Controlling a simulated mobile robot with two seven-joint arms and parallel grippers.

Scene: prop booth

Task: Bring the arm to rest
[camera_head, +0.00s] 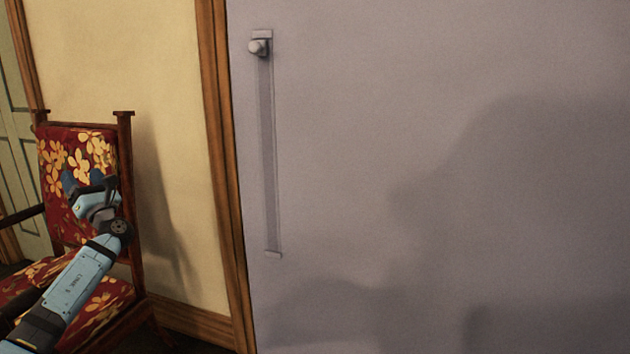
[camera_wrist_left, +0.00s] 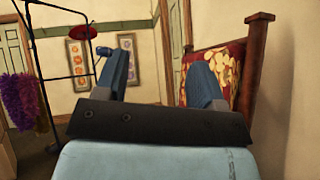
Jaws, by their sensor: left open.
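My left arm comes in from the lower left in the head view, light blue with dark joints. My left gripper (camera_head: 82,180) is raised in front of the chair's red floral backrest. In the left wrist view the left gripper (camera_wrist_left: 165,78) has its two blue fingers wide apart, with nothing between them. My right gripper shows in neither view.
A wooden chair (camera_head: 124,150) with red floral upholstery stands at the left; its backrest (camera_wrist_left: 236,72) is close beside the right-hand finger. A large grey panel (camera_head: 400,120) with a vertical slot and knob (camera_head: 258,46) fills the right. A dark metal rack (camera_wrist_left: 35,70) stands left.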

